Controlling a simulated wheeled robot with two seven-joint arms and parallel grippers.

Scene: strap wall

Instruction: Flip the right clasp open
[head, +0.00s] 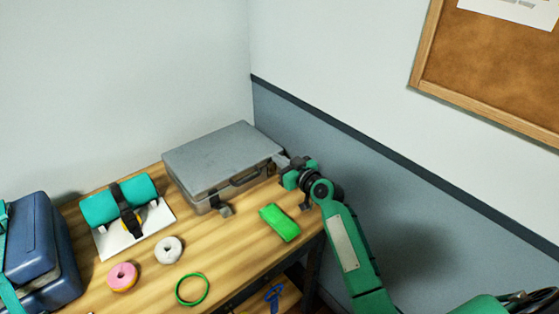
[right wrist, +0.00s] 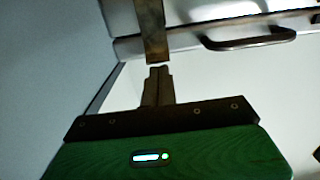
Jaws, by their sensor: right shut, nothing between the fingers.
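A grey case (head: 222,158) lies closed on the table, with its handle (head: 245,176) on the front side. The left clasp (head: 222,208) juts out from the case's front. The right clasp is mostly hidden behind my right gripper (head: 283,164) in the head view. In the right wrist view, a brownish clasp strip (right wrist: 152,30) crosses the case's seam beside the handle (right wrist: 248,39). My right gripper's fingers (right wrist: 158,72) are shut and empty, just short of the strip's end; I cannot tell whether they touch it. My left gripper is out of view.
A green block (head: 280,222) lies on the table in front of the case. Left are a white donut (head: 169,250), a pink donut (head: 122,276), a green ring (head: 192,290), a strapped teal roll (head: 98,208) and a blue box (head: 30,240). The wall is close behind my right arm.

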